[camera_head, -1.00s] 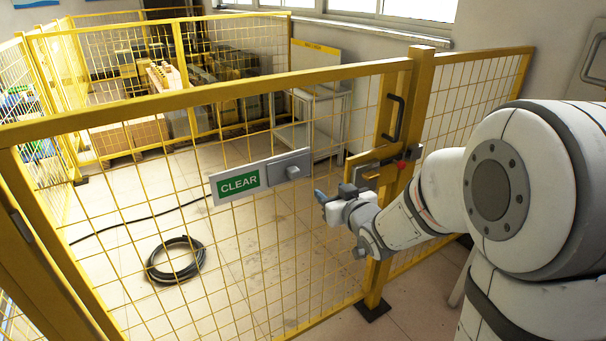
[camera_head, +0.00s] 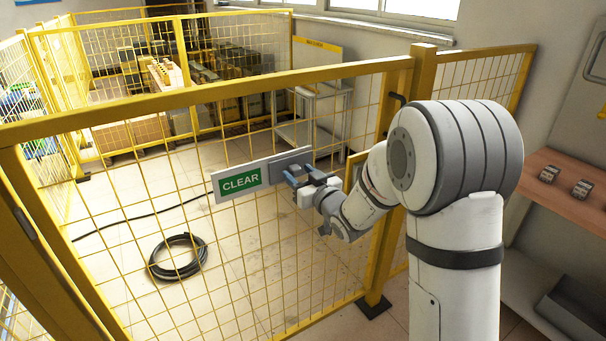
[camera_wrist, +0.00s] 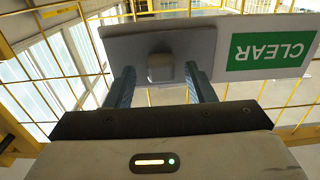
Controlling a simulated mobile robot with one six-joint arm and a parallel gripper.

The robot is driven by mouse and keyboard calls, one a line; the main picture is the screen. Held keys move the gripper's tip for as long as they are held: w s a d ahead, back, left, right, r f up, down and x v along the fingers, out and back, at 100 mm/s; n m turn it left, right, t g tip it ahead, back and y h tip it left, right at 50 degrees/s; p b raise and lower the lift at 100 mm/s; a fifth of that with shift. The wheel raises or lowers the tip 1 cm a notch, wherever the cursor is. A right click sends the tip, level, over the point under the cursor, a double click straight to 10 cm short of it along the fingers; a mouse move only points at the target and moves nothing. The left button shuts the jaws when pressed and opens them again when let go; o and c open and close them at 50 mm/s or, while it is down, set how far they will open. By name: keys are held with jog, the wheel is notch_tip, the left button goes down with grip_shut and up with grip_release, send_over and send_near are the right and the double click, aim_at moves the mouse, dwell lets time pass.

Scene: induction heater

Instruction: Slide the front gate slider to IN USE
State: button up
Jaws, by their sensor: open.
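The gate slider is a grey plate with a raised square knob, on a white sign panel fixed to the yellow mesh gate. In the head view the grey slider plate (camera_head: 283,163) covers the panel's right part, and the green CLEAR label (camera_head: 241,181) shows at left. My gripper (camera_head: 299,176) is in front of the plate and hides the knob there. In the wrist view the knob (camera_wrist: 161,68) sits between the two blue fingers of my open gripper (camera_wrist: 160,82), with a gap on each side. The green CLEAR label (camera_wrist: 271,51) appears upside down at right.
The yellow gate frame (camera_head: 210,95) and mesh surround the panel. A black coiled hose (camera_head: 178,257) lies on the floor behind the mesh. A wooden shelf (camera_head: 560,182) with small metal parts is at right.

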jog(key=shift+c, duration=0.3)
grip_shut()
dwell(0.3)
